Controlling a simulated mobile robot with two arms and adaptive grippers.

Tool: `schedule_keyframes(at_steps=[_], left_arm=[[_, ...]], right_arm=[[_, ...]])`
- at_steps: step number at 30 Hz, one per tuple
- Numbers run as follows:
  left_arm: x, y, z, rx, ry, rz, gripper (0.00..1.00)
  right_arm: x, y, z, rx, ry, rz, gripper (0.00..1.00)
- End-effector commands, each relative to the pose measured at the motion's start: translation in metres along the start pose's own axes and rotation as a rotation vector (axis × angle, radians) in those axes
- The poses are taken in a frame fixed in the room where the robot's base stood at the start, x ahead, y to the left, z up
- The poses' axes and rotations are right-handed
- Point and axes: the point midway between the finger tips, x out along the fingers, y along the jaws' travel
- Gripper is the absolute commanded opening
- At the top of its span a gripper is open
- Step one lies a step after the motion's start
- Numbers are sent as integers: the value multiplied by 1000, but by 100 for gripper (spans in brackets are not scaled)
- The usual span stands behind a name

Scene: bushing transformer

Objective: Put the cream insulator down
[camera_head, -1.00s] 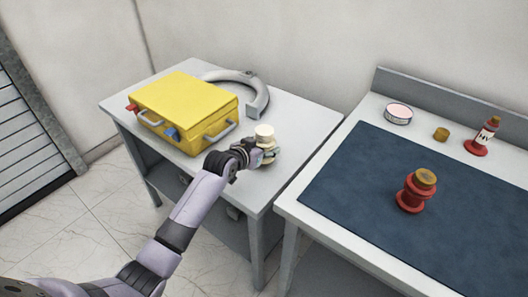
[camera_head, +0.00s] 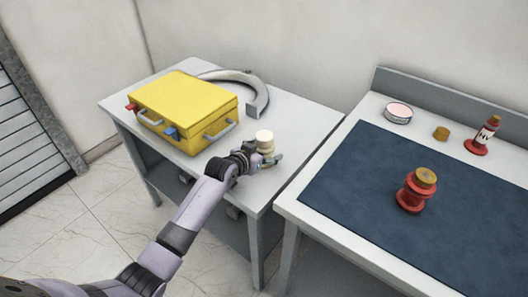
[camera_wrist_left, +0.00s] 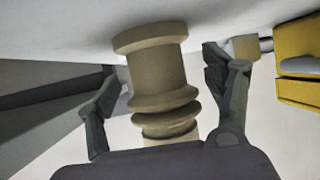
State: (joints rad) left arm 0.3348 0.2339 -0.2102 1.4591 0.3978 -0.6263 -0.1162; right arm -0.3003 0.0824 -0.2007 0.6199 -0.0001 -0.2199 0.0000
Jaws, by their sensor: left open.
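The cream insulator (camera_head: 264,138) stands upright on the grey side table, near its front right part. In the left wrist view the ribbed insulator (camera_wrist_left: 158,75) sits between two spread fingers, with a gap visible on each side. My left gripper (camera_head: 265,160) is open around its lower part, reaching in from the front left. The gripper hides the insulator's base in the head view. My right gripper is not in view.
A yellow case (camera_head: 185,108) and a grey curved part (camera_head: 258,93) share the grey table (camera_head: 310,118).

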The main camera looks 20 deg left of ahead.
Motion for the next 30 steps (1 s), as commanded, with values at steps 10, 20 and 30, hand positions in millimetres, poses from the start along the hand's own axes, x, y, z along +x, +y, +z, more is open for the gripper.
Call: schedule_keyframes(at_steps=[10, 20, 30], left_arm=[[-12, 0, -3, 1, 2, 0, 75], [-74, -1, -2, 3, 1, -1, 75], [-118, 0, -3, 0, 0, 1, 75]], right_arm=[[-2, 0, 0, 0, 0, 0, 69], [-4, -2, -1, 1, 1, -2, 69], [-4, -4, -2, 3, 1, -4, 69]])
